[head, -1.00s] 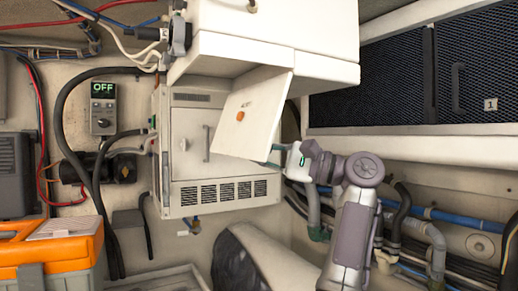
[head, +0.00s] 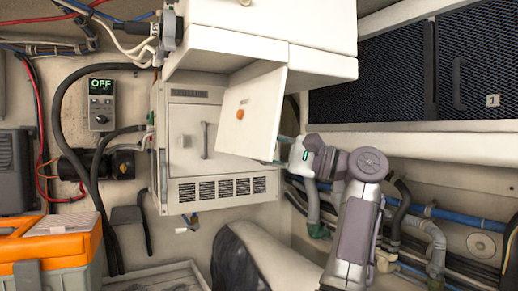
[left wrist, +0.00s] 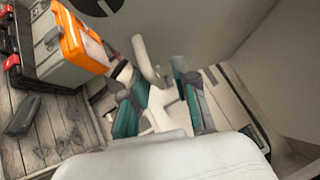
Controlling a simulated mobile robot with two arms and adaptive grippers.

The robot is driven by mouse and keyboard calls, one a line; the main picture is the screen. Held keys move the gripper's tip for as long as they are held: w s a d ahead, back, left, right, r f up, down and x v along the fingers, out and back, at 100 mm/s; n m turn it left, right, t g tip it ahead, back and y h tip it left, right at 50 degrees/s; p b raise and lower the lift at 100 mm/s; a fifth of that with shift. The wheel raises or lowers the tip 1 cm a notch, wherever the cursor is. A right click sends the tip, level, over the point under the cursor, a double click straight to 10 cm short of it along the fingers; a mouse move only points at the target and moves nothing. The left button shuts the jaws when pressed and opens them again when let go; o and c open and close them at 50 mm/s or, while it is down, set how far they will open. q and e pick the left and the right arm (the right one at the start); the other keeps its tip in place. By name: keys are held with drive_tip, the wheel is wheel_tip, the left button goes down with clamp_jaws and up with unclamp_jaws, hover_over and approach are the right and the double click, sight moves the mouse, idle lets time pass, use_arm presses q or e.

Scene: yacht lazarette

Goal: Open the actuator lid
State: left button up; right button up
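The actuator lid, a white panel with an orange knob and a small label too small to read (head: 253,121), hangs at an angle beneath the white upper cabinet in the head view. It stands out in front of the right part of a white vented unit. My right gripper (head: 281,150) is at the lid's lower right edge. Its fingers are partly hidden behind the panel, so its opening and any contact cannot be told. My left gripper (left wrist: 160,100) shows in the left wrist view, its teal fingers apart and nothing between them. It is outside the head view.
The white upper cabinet (head: 270,27) juts out above the lid. The vented unit (head: 185,150) has a grey handle. Pipes and hoses (head: 425,230) run at the lower right. An orange toolbox (head: 55,250) stands lower left. A controller (head: 102,103) reads OFF.

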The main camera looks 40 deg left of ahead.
use_arm(q)
drive_tip(key=shift+f, duration=0.1)
drive_tip(key=v, duration=1.2)
